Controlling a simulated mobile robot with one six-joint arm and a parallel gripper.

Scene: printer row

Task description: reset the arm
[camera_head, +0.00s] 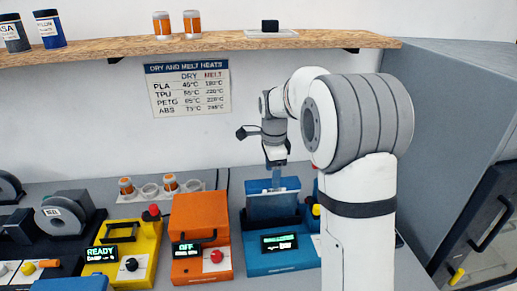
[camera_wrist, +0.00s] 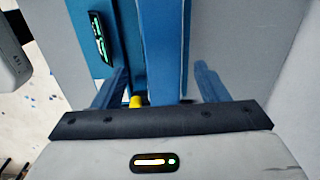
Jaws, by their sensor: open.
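My arm reaches over the bench in the head view, with my gripper (camera_head: 279,172) pointing down at the raised lid of a blue machine (camera_head: 283,262). In the wrist view, my gripper (camera_wrist: 158,82) is open, with its two blue fingers apart. A blue upright part (camera_wrist: 168,45) of the machine shows between the fingers. I cannot tell whether they touch it. The machine's lit display also shows in the wrist view (camera_wrist: 99,38). My arm hides part of the bench to the right.
An orange machine (camera_head: 200,226) reading OFF and a yellow machine (camera_head: 133,245) reading READY stand left of the blue one. A wooden shelf (camera_head: 110,48) with jars runs above. A grey cabinet (camera_head: 445,110) stands at right.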

